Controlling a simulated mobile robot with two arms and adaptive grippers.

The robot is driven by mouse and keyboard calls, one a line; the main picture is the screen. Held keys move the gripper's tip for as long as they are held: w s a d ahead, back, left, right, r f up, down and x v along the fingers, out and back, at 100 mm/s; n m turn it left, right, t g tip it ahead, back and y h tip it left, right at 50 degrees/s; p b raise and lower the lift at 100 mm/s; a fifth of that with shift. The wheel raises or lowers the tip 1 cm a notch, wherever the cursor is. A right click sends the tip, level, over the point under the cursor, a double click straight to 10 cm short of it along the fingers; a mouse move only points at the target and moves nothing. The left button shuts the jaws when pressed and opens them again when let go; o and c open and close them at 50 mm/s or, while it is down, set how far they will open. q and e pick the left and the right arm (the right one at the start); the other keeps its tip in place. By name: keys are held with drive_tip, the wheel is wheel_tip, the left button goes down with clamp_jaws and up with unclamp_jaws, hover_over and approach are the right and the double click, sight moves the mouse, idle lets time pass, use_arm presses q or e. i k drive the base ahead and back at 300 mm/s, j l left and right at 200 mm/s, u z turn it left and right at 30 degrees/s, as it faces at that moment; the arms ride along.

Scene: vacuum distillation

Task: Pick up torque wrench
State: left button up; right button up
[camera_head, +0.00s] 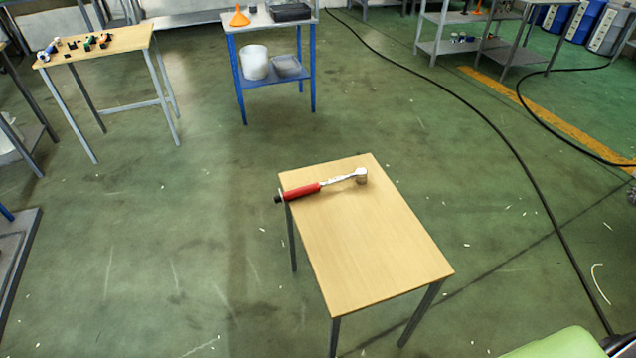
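The torque wrench (322,186) lies on a small wooden-topped table (375,245), near the table's far edge. It has a red handle with a black end at the left, a silver shaft, and a round metal head at the right. The black end reaches the table's left edge and seems to stick out slightly past it. Neither of my grippers shows in the head view, and nothing is touching the wrench.
A blue-framed table (275,22) with an orange funnel (239,16) stands at the back. A wooden table (100,45) with small items is at the back left. A black cable (500,135) runs along the floor at right. The floor around the small table is mostly clear.

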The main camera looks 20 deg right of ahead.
sight(360, 174)
drive_tip(key=i+j+z, duration=0.1)
drive_tip(key=z, duration=0.25)
drive_tip(key=j+z, duration=0.15)
drive_tip(key=z, duration=0.2)
